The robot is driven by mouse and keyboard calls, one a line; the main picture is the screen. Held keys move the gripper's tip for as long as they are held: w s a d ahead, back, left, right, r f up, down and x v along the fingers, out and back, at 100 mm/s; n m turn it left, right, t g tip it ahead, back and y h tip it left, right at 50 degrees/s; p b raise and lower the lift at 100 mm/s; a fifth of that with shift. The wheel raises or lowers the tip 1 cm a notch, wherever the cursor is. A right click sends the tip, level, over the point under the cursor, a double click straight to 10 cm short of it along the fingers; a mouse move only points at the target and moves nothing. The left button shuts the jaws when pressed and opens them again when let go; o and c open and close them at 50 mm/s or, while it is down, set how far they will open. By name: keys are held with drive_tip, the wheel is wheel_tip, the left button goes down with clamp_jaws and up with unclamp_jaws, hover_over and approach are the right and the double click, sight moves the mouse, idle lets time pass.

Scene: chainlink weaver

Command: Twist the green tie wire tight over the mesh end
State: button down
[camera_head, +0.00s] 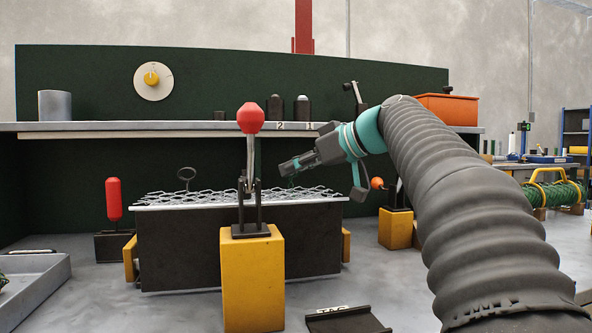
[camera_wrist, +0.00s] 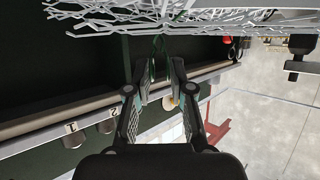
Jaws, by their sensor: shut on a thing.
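The silver wire mesh (camera_head: 215,197) lies along the top of a dark block in the middle of the bench. My gripper (camera_head: 287,166) is above the mesh's right part, reaching in from the right. In the wrist view its two fingers (camera_wrist: 155,88) are close together at the mesh edge (camera_wrist: 190,20). They are shut on the green tie wire (camera_wrist: 158,44), a thin loop showing between and beyond the fingertips. In the head view the wire is too small to make out clearly. How tightly it is twisted cannot be told.
A red-knobbed lever (camera_head: 250,118) on a yellow block (camera_head: 253,285) stands in front of the mesh. A red handle (camera_head: 113,198) is at left, a grey tray (camera_head: 35,290) at front left. An orange-knobbed clamp (camera_head: 395,228) stands right, near my arm. A shelf (camera_head: 90,127) runs behind.

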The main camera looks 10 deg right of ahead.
drive_tip(key=c, duration=1)
unclamp_jaws()
drive_tip(key=shift+d, duration=0.1)
drive_tip(key=v, duration=1.2)
